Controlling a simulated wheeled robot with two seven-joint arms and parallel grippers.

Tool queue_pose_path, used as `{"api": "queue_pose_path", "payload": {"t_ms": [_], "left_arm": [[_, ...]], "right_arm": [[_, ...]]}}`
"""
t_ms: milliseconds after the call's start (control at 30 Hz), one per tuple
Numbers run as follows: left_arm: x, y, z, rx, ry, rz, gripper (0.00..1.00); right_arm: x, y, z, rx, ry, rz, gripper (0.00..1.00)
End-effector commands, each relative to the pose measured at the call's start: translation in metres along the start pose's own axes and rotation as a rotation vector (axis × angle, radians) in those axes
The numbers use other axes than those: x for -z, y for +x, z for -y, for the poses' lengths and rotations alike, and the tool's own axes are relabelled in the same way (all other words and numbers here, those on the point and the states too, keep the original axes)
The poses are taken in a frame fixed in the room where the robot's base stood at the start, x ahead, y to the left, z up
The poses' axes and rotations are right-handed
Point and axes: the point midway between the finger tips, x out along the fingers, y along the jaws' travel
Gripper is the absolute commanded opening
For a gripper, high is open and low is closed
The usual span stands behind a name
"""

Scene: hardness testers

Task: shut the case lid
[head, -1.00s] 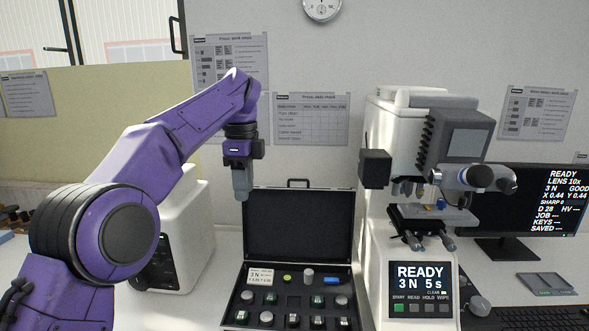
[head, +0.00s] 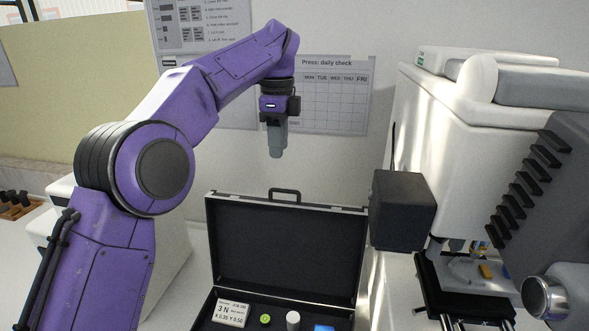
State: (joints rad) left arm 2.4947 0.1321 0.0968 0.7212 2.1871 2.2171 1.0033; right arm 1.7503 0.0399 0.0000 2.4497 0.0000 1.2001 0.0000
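The black case stands open on the white table, its lid (head: 285,245) raised upright with a handle on its top edge. The case base (head: 345,318) shows only in part at the bottom of the head view, cut off by the frame. It holds a printed card, a green round piece, a pale cylinder and a blue piece. My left gripper (head: 277,153) points down in the air above the lid's top edge, apart from it. Its fingers look close together, but I cannot tell whether they are shut. My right gripper is not in view.
A white tester (head: 455,120) with a dark block stands close at the right. Another white machine (head: 180,250) stands behind my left arm. The wall with a daily check chart (head: 335,100) is behind the lid.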

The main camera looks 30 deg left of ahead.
Motion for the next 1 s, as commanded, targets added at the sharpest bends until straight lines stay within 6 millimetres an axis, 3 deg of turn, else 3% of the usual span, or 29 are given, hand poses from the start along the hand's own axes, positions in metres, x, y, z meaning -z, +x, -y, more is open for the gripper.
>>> {"api": "queue_pose_path", "payload": {"t_ms": [167,400,600,967,1000], "left_arm": [[-0.001,0.01,0.0,0.0,0.0,0.002,0.37],[0.003,0.061,0.0,-0.002,0.007,0.002,0.37],[0.004,0.094,0.001,0.0,0.007,0.002,0.37],[0.004,0.105,0.001,0.001,0.006,0.0,0.37],[0.004,0.105,0.001,0.001,0.006,0.0,0.3]], "right_arm": [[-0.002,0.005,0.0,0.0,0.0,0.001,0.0],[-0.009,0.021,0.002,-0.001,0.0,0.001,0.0],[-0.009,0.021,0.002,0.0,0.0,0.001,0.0],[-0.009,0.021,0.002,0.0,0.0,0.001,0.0],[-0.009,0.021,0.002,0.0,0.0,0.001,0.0]]}}
